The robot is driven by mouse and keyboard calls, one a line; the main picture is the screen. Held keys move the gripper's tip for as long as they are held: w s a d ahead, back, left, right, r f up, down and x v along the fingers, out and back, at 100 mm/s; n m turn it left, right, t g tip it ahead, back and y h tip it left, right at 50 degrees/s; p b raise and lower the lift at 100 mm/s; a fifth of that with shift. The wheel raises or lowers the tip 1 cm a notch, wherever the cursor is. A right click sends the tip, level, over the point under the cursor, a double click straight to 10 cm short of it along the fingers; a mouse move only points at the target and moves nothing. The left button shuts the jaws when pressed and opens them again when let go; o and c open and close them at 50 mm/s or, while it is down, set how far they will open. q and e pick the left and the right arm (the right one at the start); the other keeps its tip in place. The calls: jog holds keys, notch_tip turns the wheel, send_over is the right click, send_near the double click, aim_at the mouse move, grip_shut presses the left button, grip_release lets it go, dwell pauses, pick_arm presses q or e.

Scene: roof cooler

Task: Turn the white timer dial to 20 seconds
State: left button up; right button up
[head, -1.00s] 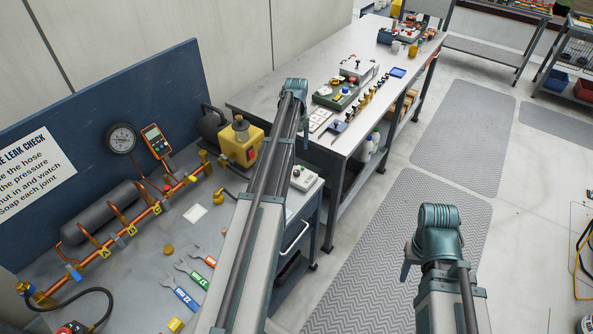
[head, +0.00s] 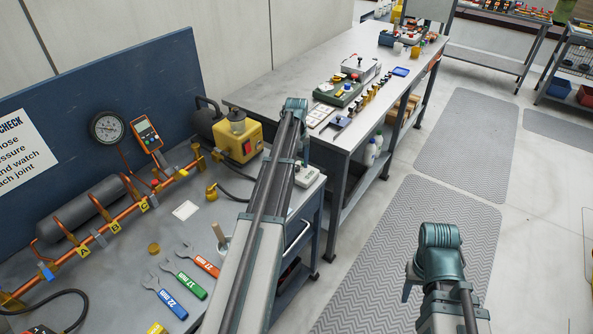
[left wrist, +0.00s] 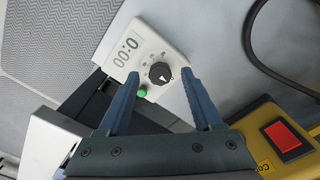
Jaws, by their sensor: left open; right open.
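The timer (left wrist: 140,55) is a white box with a digital display, a dark round dial (left wrist: 160,73) with a white pointer, and a green button (left wrist: 142,91). The display appears to read 0:00, upside down in this view. My left gripper (left wrist: 160,76) is open, its two fingers on either side of the dial in the left wrist view; contact cannot be told.
A yellow pump (head: 240,143) stands close to the timer, with a dark hose running nearby. Wrenches (head: 184,284) lie on the left bench. A long workbench (head: 330,60) with instruments stands behind. Floor mats (head: 420,250) lie to the right.

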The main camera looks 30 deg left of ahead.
pick_arm(q)
jog(key=shift+f, duration=0.15)
jog(key=shift+c, duration=0.4)
grip_shut()
jog(key=shift+m, duration=0.3)
jog(key=m, duration=0.3)
jog(key=shift+m, duration=0.4)
jog(key=m, duration=0.3)
jog(key=shift+m, duration=0.3)
jog(key=m, duration=0.3)
jog(key=shift+m, duration=2.1)
